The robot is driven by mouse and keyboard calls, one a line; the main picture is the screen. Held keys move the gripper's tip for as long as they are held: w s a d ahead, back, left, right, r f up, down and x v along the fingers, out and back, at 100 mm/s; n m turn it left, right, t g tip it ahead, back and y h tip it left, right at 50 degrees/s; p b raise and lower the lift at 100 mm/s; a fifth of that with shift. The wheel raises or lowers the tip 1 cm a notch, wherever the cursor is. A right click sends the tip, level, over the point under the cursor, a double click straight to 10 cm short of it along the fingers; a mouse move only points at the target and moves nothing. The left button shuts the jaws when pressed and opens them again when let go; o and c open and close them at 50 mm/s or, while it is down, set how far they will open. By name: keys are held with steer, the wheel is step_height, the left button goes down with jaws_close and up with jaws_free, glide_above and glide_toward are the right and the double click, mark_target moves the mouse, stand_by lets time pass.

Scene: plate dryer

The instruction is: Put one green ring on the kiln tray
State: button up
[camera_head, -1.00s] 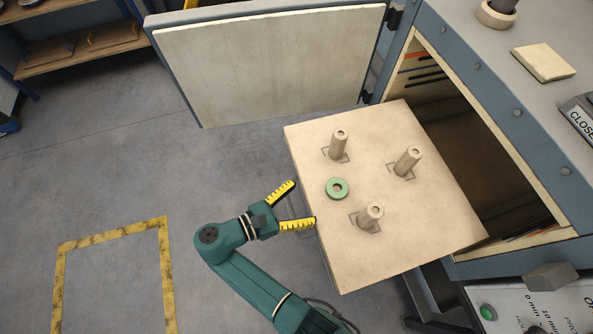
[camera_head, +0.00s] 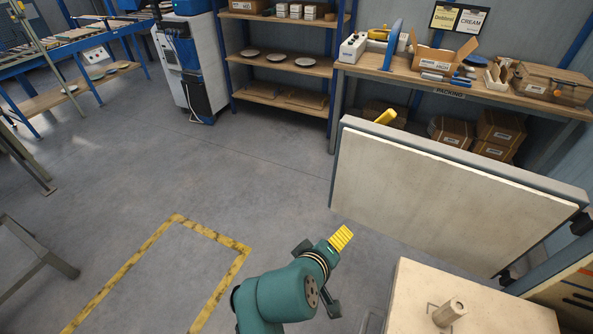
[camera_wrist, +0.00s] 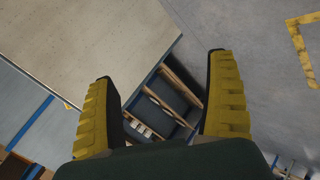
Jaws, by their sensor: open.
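The pale kiln tray (camera_head: 420,300) shows only in part at the bottom right of the head view, with one upright post (camera_head: 449,312) on it. The rest of the tray is cut off by the frame. No green ring shows in either current view. My gripper (camera_head: 338,268) is left of the tray, apart from it, with its fingers spread and nothing visible between them. In the wrist view my gripper (camera_wrist: 160,75) has its two yellow ribbed fingers wide apart and empty.
The open kiln door (camera_head: 450,195) stands behind the tray. A packing bench (camera_head: 460,90) and a shelf rack (camera_head: 280,65) are farther back. A yellow floor marking (camera_head: 215,232) lies left of my arm; the floor there is clear. A pale slab (camera_wrist: 85,40) fills the wrist view's upper left.

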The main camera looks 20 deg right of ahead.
steer(key=w+a+r+m+t+y, duration=0.25)
steer(key=r+t, duration=0.25)
steer(key=r, duration=0.6)
steer(key=s+a+r+t+y, duration=0.1)
steer(key=s+a+r+t, duration=0.1)
steer(key=r, duration=0.6)
steer(key=s+a+r+m+t+y, duration=0.1)
steer(key=s+a+r+t, duration=0.2)
steer(key=r, duration=0.4)
steer(key=s+a+r+t+y, duration=0.2)
steer(key=s+r+t, duration=0.3)
steer(key=r, duration=0.3)
steer(key=shift+s+a+r+m, duration=0.35)
steer(key=shift+s+a, duration=0.15)
